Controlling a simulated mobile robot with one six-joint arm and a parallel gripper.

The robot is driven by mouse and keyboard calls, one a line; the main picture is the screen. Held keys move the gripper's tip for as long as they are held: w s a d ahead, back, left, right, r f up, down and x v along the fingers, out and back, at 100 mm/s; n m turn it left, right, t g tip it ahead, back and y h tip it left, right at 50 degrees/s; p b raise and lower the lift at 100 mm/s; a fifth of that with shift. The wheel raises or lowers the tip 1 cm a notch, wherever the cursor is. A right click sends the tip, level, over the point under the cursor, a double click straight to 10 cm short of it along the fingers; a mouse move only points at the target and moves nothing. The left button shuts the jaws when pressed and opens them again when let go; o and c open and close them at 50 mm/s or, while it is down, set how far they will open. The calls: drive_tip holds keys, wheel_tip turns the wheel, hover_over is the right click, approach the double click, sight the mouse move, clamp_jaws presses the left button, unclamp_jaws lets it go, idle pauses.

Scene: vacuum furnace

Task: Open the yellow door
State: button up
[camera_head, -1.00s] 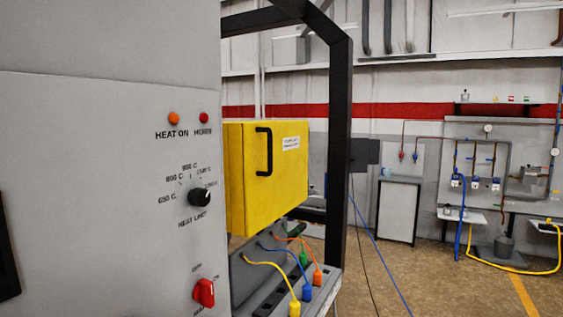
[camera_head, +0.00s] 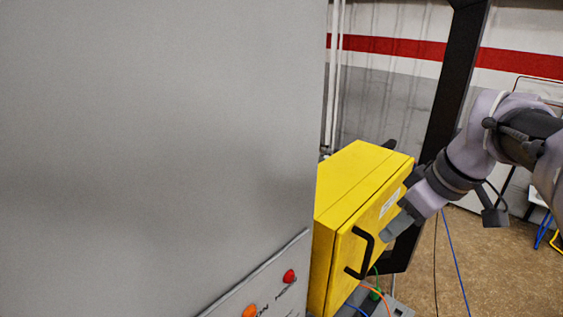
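The yellow door (camera_head: 372,240) is the front of a yellow box (camera_head: 345,180) in the lower middle of the view. It looks shut, lying flush along its seam. It has a black bar handle (camera_head: 368,252) near its left side and a white label. My gripper (camera_head: 400,205) comes in from the right, in front of the door and up and right of the handle. Its two grey fingers look spread apart with nothing between them. It covers part of the door's right side. Whether a finger touches the door I cannot tell.
A large grey cabinet panel (camera_head: 160,140) fills the left, with orange and red lights (camera_head: 289,276) at its bottom. A black frame post (camera_head: 455,100) stands behind the door's right side. Coloured cables (camera_head: 375,290) hang below the door. Floor at right is open.

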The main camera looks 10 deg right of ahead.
hover_over(358, 273)
wheel_tip(358, 273, down, 14)
drive_tip(key=shift+w+d+r, duration=0.1)
clamp_jaws()
idle(1.3)
